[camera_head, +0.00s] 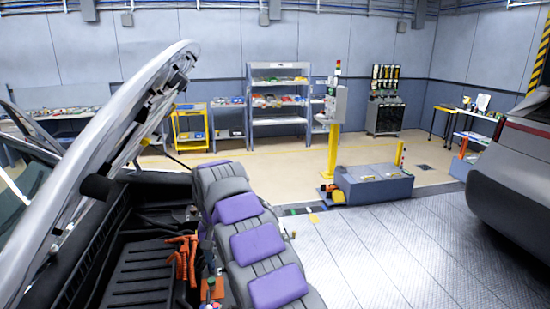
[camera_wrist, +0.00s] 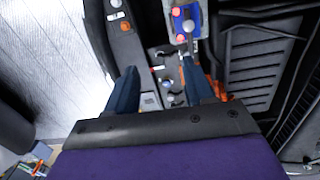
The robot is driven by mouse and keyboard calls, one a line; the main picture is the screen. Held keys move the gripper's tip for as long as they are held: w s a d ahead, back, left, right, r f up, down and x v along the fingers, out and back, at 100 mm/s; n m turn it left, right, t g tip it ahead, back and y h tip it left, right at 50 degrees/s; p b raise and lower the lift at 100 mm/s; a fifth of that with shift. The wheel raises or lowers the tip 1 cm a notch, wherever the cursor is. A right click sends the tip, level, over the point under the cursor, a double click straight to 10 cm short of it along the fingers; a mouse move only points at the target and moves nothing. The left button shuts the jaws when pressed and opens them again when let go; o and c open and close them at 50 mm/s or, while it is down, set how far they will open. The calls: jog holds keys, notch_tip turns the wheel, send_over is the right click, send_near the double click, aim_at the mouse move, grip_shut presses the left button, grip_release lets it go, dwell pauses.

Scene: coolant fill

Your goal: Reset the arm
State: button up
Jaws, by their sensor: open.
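My gripper (camera_wrist: 158,78) shows in the wrist view, with its two dark blue fingers spread apart. No object is seen held between them. Behind the gap lie small metal and white parts of the engine bay, and I cannot tell how far below the fingers they are. Orange parts (camera_wrist: 217,88) show just right of the right finger. In the head view I cannot make out the gripper's fingers.
The car's raised hood (camera_head: 118,118) spans the left of the head view. Orange cables (camera_head: 184,258) lie in the open bay. A grey floor box (camera_head: 374,186) and yellow post (camera_head: 333,150) stand beyond. Another vehicle (camera_head: 515,170) is at right. The metal floor (camera_head: 400,250) between is clear.

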jog(key=s+d+r+m+b, duration=0.1)
jog(key=s+d+b, duration=0.1)
jog(key=s+d, duration=0.8)
jog(key=s+d+r+m+b, duration=0.1)
jog(key=s+d+b, duration=0.1)
jog(key=s+d, duration=0.75)
jog(key=s+d+f+b, duration=0.1)
jog(key=s+d+f, duration=0.2)
jog(key=s, duration=0.5)
jog(key=s+d+f+g+b, duration=0.1)
jog(key=s+d+f, duration=0.3)
jog(key=s, duration=0.3)
jog(key=s+d+f+b, duration=0.1)
jog(key=s+d+f, duration=0.2)
jog(key=s, duration=0.5)
jog(key=shift+s+d+f+g, duration=0.3)
jog(key=shift+s+d+f, duration=0.1)
jog(key=shift+f, duration=0.2)
jog(key=shift+w, duration=0.1)
jog(key=shift+c, duration=0.4)
